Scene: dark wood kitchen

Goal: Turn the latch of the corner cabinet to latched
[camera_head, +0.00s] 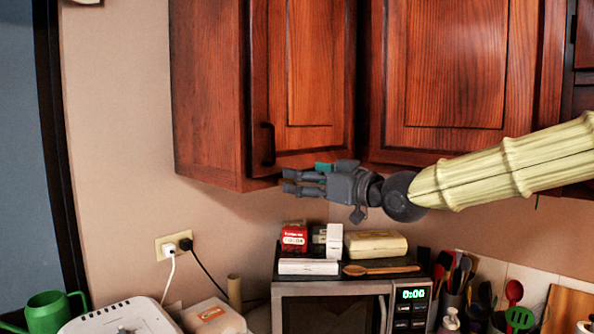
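The corner cabinet (313,70) is reddish-brown wood and hangs on the wall at the upper middle. Its door appears closed and carries a dark vertical handle (268,143) near its lower left. I cannot make out a separate latch with certainty. A small teal piece (322,167) shows at the cabinet's lower edge, right above my gripper; I cannot tell whether it belongs to the cabinet or to the gripper. My dark grey gripper (287,181) points left, just below the door's bottom edge and the handle. Its fingers look empty, with a narrow gap between them; how wide they stand is unclear.
A microwave (335,288) stands below, with boxes and a wooden spoon (381,269) on top. Utensils stand at its right. The wall left of my gripper is clear.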

